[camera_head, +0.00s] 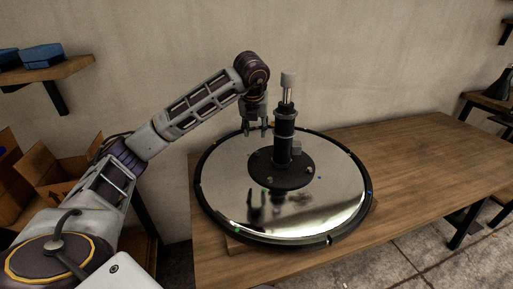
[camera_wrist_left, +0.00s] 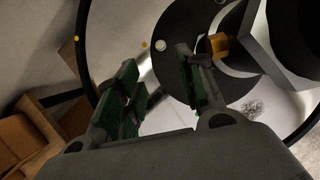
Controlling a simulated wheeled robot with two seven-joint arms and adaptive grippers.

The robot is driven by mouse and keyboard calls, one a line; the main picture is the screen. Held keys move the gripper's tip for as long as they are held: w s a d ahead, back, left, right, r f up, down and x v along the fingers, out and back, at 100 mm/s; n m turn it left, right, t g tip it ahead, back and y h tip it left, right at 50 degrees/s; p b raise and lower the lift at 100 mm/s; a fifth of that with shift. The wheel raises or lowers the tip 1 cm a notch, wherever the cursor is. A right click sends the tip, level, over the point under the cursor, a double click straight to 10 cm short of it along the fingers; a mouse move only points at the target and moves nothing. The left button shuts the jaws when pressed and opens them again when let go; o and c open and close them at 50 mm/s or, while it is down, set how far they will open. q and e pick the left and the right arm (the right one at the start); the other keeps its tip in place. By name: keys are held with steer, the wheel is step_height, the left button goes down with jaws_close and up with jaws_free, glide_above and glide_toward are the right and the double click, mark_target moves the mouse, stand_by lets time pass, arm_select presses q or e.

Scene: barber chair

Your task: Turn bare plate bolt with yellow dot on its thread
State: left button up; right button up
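My left gripper (camera_head: 256,130) points down over the back left of the chair base's mirrored disc (camera_head: 225,185), left of the black column (camera_head: 285,130). It is open and empty, its green-padded fingers apart in the left wrist view (camera_wrist_left: 155,65). A black round plate (camera_head: 265,160) surrounds the column foot. An orange-yellow piece (camera_wrist_left: 218,45) shows beside a grey block. I cannot tell which is the bolt with a yellow-dotted thread. My right gripper is out of view.
The disc has a black rim (camera_head: 205,207) with small coloured dots and rests on a wooden table (camera_head: 430,165). A grey block (camera_head: 297,147) juts from the column's right side. Cardboard boxes (camera_head: 60,165) stand left. The table's right side is clear.

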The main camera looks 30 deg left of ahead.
mark_target(257, 153)
arm_select(q)
steer(key=shift+s+r, duration=0.1)
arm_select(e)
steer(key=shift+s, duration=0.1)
arm_select(q)
steer(key=b+x, duration=0.2)
steer(key=x, duration=1.1)
steer(key=shift+f+b, duration=0.3)
steer(key=shift+f, duration=0.15)
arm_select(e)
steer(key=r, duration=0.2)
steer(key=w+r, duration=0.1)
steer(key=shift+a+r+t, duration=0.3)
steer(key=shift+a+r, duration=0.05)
arm_select(q)
jaws_close()
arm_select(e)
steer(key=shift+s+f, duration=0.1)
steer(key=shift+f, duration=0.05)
